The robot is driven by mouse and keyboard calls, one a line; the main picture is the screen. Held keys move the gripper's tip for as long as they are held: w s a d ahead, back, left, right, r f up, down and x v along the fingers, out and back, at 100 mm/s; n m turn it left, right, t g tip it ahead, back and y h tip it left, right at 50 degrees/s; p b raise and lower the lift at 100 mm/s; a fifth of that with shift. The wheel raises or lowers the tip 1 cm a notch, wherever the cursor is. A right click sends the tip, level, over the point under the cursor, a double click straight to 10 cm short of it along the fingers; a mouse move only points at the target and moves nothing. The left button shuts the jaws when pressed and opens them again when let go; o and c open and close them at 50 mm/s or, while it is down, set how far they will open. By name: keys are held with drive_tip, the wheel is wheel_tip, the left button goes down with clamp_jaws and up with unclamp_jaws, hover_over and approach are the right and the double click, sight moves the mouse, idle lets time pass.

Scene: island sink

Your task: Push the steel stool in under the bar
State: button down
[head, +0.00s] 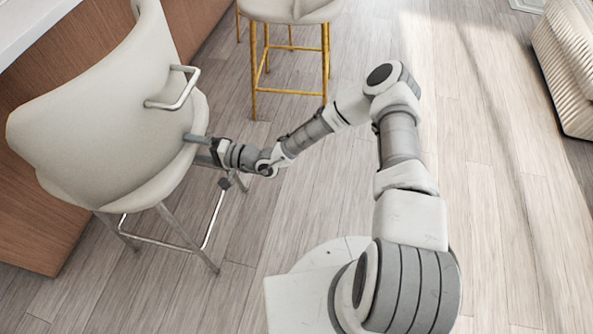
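The steel stool (95,110) stands at the left in the head view, with a cream seat and backrest, steel legs and a steel footrest bar. A steel handle (177,90) sticks out from its backrest. The bar (50,228) has a brown wood front and a white top (28,22) at the upper left. The stool stands beside the bar's front, and its backrest hides part of it. My gripper (196,149) is at the right edge of the seat. Its two fingers look spread apart, one over the seat edge and one lower; their tips are partly hard to make out.
A second stool with yellow metal legs (326,65) and a cream seat stands farther back along the bar. A ribbed cream piece of furniture (570,60) is at the far right.

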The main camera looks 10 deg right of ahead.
drive_tip(key=shift+a+f, duration=0.25)
drive_tip(key=shift+f, duration=0.2)
drive_tip(key=shift+r, duration=0.2)
unclamp_jaws()
drive_tip(key=shift+s, duration=0.1)
drive_tip(key=shift+r, duration=0.1)
drive_tip(key=shift+d+p, duration=0.1)
drive_tip(key=shift+p, duration=0.2)
